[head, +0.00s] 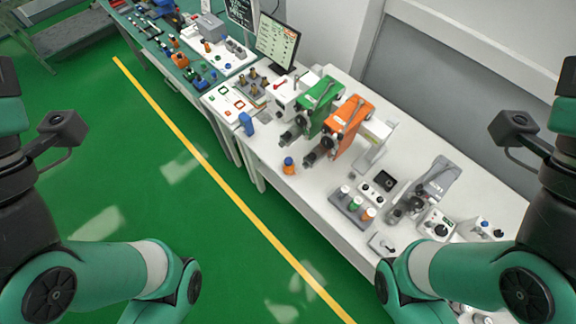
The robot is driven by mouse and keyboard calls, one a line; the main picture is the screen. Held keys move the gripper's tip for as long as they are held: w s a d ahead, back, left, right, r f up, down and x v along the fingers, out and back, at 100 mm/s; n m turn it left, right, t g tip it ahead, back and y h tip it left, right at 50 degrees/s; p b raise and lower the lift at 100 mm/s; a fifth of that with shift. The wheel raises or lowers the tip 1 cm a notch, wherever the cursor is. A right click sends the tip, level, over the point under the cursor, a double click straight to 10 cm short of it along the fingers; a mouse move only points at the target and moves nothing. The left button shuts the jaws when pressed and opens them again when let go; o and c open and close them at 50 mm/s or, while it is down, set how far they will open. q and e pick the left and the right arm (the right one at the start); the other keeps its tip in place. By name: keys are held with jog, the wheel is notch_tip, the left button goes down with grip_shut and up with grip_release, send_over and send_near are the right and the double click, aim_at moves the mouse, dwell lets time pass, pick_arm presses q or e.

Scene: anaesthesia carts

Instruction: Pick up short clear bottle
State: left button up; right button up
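I cannot make out a short clear bottle in the head view. Several small cylinders with white, green and orange colouring stand in a grey rack (350,212) on the white bench, but none looks clear at this size. My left arm shows along the left edge and my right arm along the right edge. Neither gripper's fingers are in the picture, so I cannot see whether they hold anything.
A long white bench (290,195) runs diagonally, holding a green machine (318,98), an orange machine (349,118) and a monitor (277,43). A blue-orange item (289,166) stands near its front edge. Green floor with a yellow line (215,175) lies clear in front.

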dwell(0.4)
pick_arm(q)
jog(key=o, duration=0.8)
jog(key=shift+c, duration=0.2)
